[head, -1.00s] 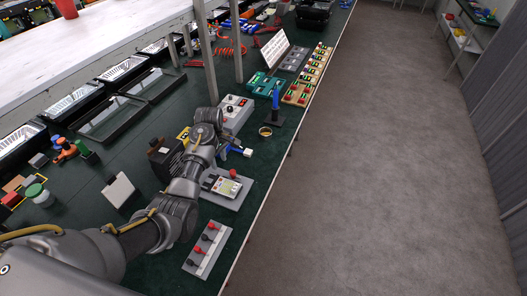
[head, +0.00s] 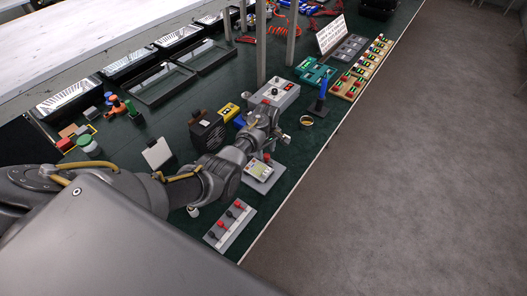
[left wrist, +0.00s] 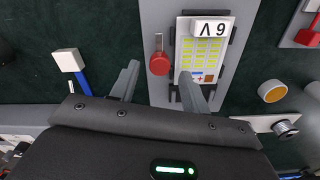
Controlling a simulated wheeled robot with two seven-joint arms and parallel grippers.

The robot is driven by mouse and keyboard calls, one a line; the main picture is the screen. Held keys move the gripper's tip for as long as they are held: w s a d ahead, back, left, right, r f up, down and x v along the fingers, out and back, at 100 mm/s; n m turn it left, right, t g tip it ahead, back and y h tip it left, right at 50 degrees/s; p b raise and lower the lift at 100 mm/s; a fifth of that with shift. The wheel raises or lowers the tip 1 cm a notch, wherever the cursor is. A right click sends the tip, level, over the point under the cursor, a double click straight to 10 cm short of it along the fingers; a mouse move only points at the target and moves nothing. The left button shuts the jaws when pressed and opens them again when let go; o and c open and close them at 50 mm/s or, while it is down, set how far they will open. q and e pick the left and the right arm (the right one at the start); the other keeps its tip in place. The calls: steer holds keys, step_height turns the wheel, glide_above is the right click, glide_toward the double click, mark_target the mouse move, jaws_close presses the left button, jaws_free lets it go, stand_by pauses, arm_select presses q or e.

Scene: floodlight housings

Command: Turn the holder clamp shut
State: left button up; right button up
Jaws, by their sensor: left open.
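The holder is a grey plate (head: 264,179) near the table's front edge, carrying a pale meter-like unit with yellow cells (head: 258,170). In the left wrist view the unit (left wrist: 200,60) has a white "9V" block on it and sits between dark side pieces. Beside it is a short lever with a red knob (left wrist: 159,65), apparently the clamp; the knob also shows in the head view (head: 266,157). My left gripper (left wrist: 158,83) is open, its fingers on either side of the knob's line, with no clear contact. In the head view my left gripper (head: 277,136) partly hides the plate's far end. My right gripper is not in view.
A plate with red and black knobs (head: 230,224) lies nearer me. A grey control box (head: 274,95) and a blue upright tool on a stand (head: 319,98) stand beyond. A black boxy unit (head: 207,131) is left of the arm. Floor lies beyond the right table edge.

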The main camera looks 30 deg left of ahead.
arm_select(q)
steer(key=shift+f, duration=0.55)
steer(key=shift+w+d+f, duration=0.15)
steer(key=shift+d+f, duration=0.05)
steer(key=shift+f, duration=0.25)
steer(key=shift+a, duration=0.1)
